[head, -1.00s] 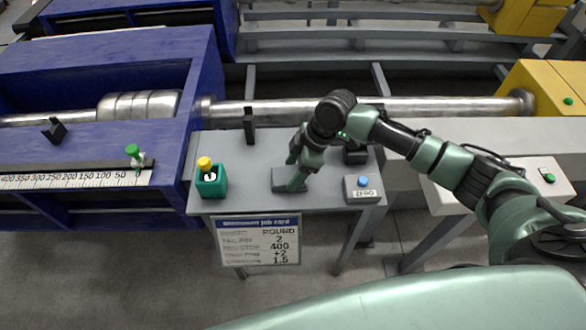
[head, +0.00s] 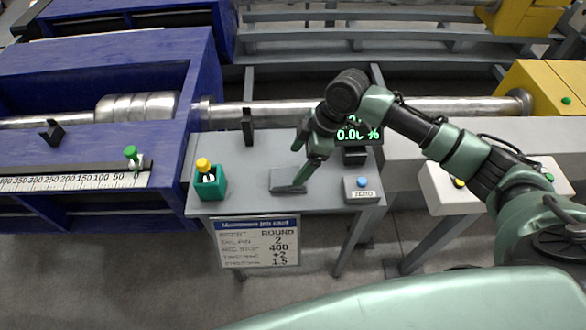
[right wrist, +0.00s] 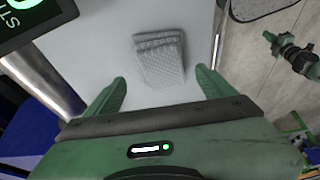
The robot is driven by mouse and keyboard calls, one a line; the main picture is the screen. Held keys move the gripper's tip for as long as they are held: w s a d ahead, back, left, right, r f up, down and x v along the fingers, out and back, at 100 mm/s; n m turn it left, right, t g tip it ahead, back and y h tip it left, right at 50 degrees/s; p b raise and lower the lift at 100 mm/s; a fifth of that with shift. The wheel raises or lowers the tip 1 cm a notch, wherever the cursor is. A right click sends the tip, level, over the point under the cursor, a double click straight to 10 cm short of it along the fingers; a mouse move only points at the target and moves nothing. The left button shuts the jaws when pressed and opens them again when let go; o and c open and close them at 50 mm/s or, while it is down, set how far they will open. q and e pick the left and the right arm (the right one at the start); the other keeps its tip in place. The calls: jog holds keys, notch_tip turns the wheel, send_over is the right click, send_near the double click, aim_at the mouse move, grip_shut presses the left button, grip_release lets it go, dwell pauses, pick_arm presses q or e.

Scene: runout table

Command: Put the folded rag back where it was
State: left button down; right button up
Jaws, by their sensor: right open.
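The folded rag (head: 284,178) is a small grey square of cloth lying flat on the grey table. In the right wrist view the textured, layered rag (right wrist: 159,60) lies on bare table just beyond my fingertips. The rag appears to be apart from both fingers. My left gripper is not in view.
On the table (head: 243,180) stand a teal box with a yellow top (head: 210,181), a black upright post (head: 248,126), a grey ZERO box with a blue button (head: 361,188) and a green-digit display (head: 356,136). A job card (head: 258,242) hangs in front. A steel bar (head: 270,114) runs behind.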

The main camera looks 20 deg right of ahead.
jog(key=v, duration=0.6)
jog(key=shift+r, duration=0.45)
jog(key=shift+s+d, duration=0.15)
